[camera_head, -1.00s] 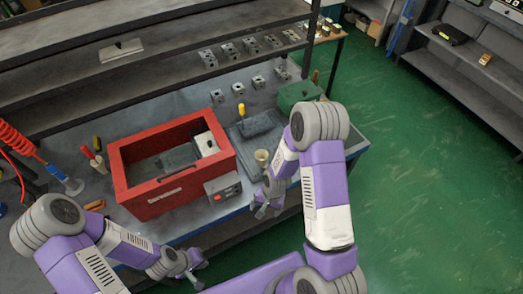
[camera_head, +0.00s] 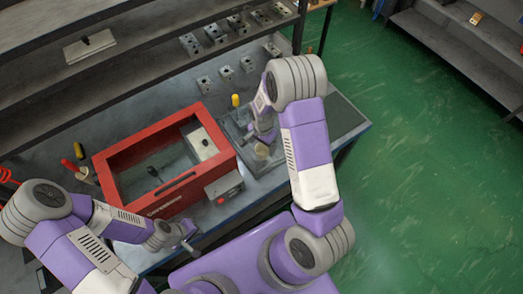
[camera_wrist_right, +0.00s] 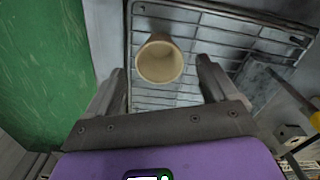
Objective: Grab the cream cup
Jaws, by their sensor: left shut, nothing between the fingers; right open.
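The cream cup (camera_head: 262,151) stands on a dark ribbed tray (camera_head: 236,134) at the right end of the workbench. In the right wrist view the cup (camera_wrist_right: 160,60) appears ahead of the fingers, with its round open mouth facing the camera. My right gripper (camera_wrist_right: 163,82) is open and empty, its fingers to either side of the cup's line and apart from it. In the head view my right gripper (camera_head: 262,137) is close by the cup and partly hidden by its own arm. My left gripper (camera_head: 188,243) is shut and empty, at the bench's front edge.
A red open box (camera_head: 165,208) stands left of the cup, with a grey control box with a red button (camera_head: 221,199) at its corner. A yellow-handled tool (camera_head: 235,100) is behind the tray. Several metal valve blocks (camera_head: 226,72) line the back. Green floor lies to the right.

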